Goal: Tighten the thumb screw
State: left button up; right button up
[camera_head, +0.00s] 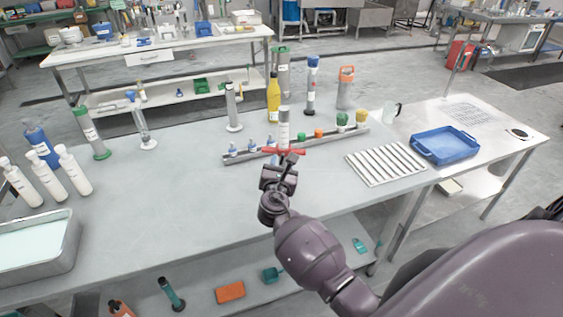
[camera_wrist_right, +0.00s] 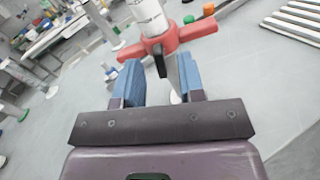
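A red cross-shaped part (camera_head: 284,151) sits around the lower part of a white labelled cylinder (camera_head: 283,130) on the table. In the right wrist view, the red part (camera_wrist_right: 165,41) has arms reaching to both sides below the cylinder (camera_wrist_right: 148,14). A dark, narrow piece (camera_wrist_right: 160,65), perhaps the thumb screw, sticks out toward me. My right gripper (camera_head: 288,162) is just in front of the red part. Its blue fingertips (camera_wrist_right: 160,80) are apart, with a thin grey piece close beside the right one. Contact is unclear. My left gripper is out of view.
A grey rack (camera_head: 238,158) with small bottles stands behind the gripper. A white ribbed tray (camera_head: 387,163) and a blue tray (camera_head: 444,146) lie to the right. White bottles (camera_head: 73,171) and a metal basin (camera_head: 38,248) stand at left. The table's middle left is clear.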

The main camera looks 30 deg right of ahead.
jog(key=shift+w+d, duration=0.3)
jog(key=shift+w, duration=0.05)
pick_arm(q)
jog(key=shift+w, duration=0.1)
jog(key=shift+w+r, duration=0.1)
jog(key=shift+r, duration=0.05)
pick_arm(e)
grip_shut()
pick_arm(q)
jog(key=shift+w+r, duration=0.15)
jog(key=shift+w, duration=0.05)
